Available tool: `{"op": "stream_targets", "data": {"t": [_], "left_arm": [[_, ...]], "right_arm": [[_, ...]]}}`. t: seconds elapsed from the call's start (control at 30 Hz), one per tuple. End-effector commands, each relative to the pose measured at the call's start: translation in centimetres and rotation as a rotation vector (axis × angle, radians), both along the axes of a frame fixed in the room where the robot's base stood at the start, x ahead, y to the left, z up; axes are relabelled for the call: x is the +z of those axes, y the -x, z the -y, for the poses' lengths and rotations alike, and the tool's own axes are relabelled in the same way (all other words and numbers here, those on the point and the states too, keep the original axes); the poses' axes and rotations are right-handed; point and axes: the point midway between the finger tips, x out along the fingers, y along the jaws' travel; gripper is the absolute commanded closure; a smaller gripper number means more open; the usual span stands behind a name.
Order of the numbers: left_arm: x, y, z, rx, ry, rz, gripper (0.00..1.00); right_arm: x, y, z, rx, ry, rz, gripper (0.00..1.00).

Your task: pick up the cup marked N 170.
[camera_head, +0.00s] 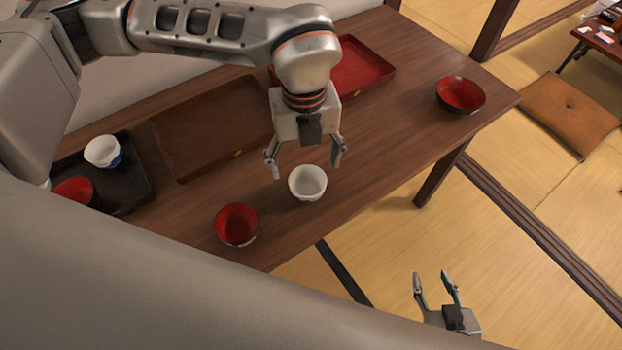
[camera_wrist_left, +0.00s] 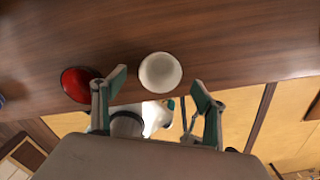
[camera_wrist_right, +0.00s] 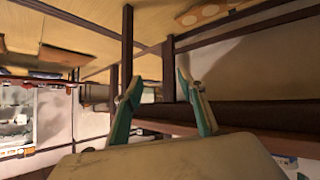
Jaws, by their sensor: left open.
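A white cup (camera_head: 307,183) stands upright near the table's front edge. It also shows in the left wrist view (camera_wrist_left: 160,72), ahead of the fingers. My left gripper (camera_head: 306,163) is open and empty, with its fingers pointing down just behind and above this cup. Another white cup (camera_head: 102,151), with blue on its side, sits on the black tray (camera_head: 128,196) at the left. I can read no N 170 mark on either cup. My right gripper (camera_head: 432,281) is open and empty, low beyond the table's front edge; its fingers also show in the right wrist view (camera_wrist_right: 161,82).
A red bowl (camera_head: 236,225) stands left of the nearer white cup, and another (camera_head: 461,94) near the right end. A third red bowl (camera_head: 74,191) is on the black tray. A brown tray (camera_head: 205,130) and a red tray (camera_head: 365,70) lie along the back of the table (camera_head: 400,135).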

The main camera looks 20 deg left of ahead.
Motion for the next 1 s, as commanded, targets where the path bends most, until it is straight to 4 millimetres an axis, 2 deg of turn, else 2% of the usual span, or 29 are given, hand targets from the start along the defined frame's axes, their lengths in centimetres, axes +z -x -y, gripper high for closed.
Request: {"op": "stream_targets", "data": {"t": [0.1,0.27,0.6,0.83,0.87,1.0], "left_arm": [[-1.6,0.1,0.1,-0.002,0.001,-0.005,0.28],[-2.6,0.2,0.1,-0.003,0.002,-0.006,0.28],[-7.0,0.4,0.4,-0.004,0.003,-0.006,0.28],[-7.1,0.4,0.4,-0.004,0.004,-0.005,0.28],[-7.1,0.4,0.4,-0.004,0.004,-0.005,0.33],[-7.1,0.4,0.4,-0.005,0.004,-0.005,0.70]], "right_arm": [[-0.6,0.6,0.0,0.001,0.002,-0.012,0.60],[-0.8,1.0,0.0,0.001,0.003,-0.019,0.60],[-0.8,0.7,0.1,0.002,0.006,-0.011,0.60],[-0.3,-0.3,0.2,0.001,0.008,0.006,0.60],[-0.3,-0.3,0.2,0.001,0.008,0.006,0.60],[-0.4,-0.1,0.2,0.001,0.008,0.003,0.60]]}}
